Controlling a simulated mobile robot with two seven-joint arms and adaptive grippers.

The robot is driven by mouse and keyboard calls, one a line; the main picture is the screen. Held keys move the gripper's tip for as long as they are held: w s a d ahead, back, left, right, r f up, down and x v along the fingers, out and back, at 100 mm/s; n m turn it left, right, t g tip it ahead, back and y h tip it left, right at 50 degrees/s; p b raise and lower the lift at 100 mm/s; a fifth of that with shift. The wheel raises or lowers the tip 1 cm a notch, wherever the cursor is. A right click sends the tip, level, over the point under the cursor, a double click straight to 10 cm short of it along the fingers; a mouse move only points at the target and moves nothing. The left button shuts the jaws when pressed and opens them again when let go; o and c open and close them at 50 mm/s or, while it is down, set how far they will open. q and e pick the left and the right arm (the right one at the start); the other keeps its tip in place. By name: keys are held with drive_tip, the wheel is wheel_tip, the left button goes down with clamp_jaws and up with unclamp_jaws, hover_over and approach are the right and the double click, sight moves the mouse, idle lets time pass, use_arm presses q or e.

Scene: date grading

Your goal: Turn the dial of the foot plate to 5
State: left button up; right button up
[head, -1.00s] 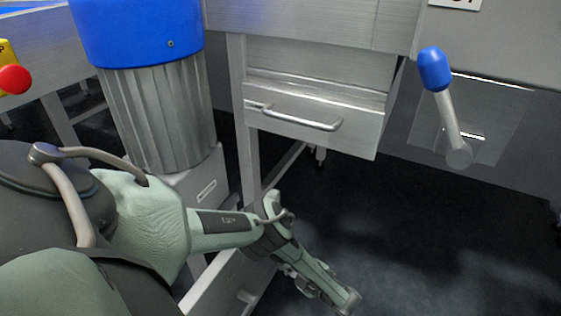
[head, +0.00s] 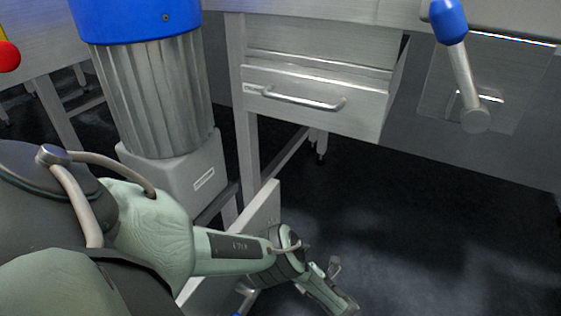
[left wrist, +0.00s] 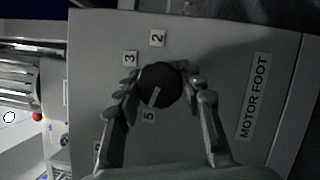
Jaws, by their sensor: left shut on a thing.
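The foot plate (left wrist: 215,45) is a light grey panel, seen in the left wrist view, with a sign (left wrist: 254,97) reading MOTOR FOOT. Its round black dial (left wrist: 161,82) carries a white pointer line that points towards the label 5 (left wrist: 148,115). Labels 3 (left wrist: 130,58) and 2 (left wrist: 157,38) also show. Another label at the lower left is partly hidden by a finger. My left gripper (left wrist: 163,86) is shut on the dial, one finger on each side. In the head view its fingertips are not clear. My right gripper is not in view.
In the head view, a ribbed motor (head: 155,95) with a blue top stands at left. A drawer (head: 315,100) with a bar handle is at centre. A blue-knobbed lever (head: 462,75) is at upper right. A red button (head: 8,57) is at the left edge. Dark floor lies open at right.

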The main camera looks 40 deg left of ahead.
use_arm(q)
drive_tip(key=shift+n, duration=0.4)
drive_tip(key=o, duration=1.2)
